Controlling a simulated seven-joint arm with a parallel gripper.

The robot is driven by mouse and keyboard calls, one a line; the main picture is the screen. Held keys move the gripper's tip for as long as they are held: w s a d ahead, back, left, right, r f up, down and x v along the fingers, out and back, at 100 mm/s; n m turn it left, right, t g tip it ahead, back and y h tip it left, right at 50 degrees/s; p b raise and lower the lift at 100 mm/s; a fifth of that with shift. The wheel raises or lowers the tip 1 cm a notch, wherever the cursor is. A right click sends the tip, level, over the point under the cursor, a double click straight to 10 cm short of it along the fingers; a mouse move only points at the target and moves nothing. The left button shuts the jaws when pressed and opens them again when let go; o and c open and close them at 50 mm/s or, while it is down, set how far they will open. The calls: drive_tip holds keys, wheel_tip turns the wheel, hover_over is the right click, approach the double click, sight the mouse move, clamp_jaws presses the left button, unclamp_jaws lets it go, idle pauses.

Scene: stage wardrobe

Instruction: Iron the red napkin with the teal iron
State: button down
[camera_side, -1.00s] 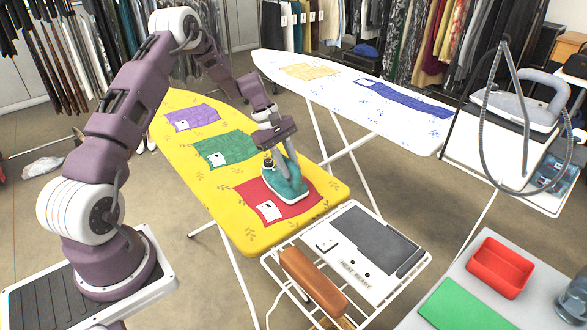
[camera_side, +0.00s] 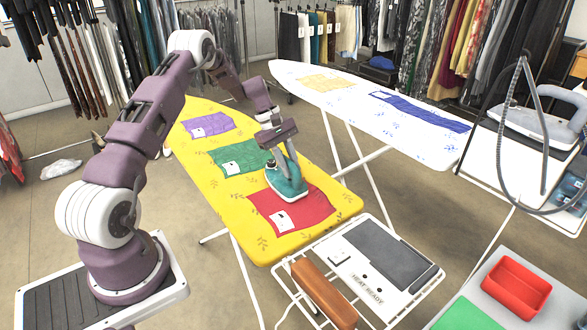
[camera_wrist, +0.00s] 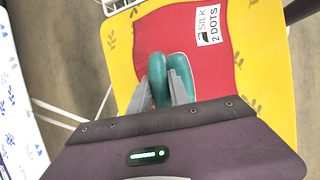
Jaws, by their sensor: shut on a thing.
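The red napkin (camera_side: 312,205) lies flat near the front end of the yellow ironing board. Its white label (camera_side: 283,220) reads "SILK 2 DOTS" in the wrist view (camera_wrist: 208,25). In the wrist view my gripper's fingers (camera_wrist: 168,85) flank the teal handle (camera_wrist: 178,72), with red cloth (camera_wrist: 150,35) beyond. The iron hides part of the napkin.
Green (camera_side: 238,157) and purple (camera_side: 206,125) napkins lie farther back on the yellow board (camera_side: 310,235). A rack with a "HEAT READY" plate (camera_side: 366,288) and brown block (camera_side: 324,294) stands at the front. A white board (camera_side: 350,108) is behind; a grey iron (camera_side: 535,118) is right.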

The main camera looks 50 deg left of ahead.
drive_tip(key=shift+s+a, duration=0.1)
drive_tip(key=shift+a, duration=0.55)
drive_tip(key=shift+w+d, duration=0.15)
drive_tip(key=shift+w, duration=2.6)
drive_tip(key=shift+d, duration=6.4)
wheel_tip(320, 180, up, 8)
drive_tip(key=shift+r, duration=0.2)
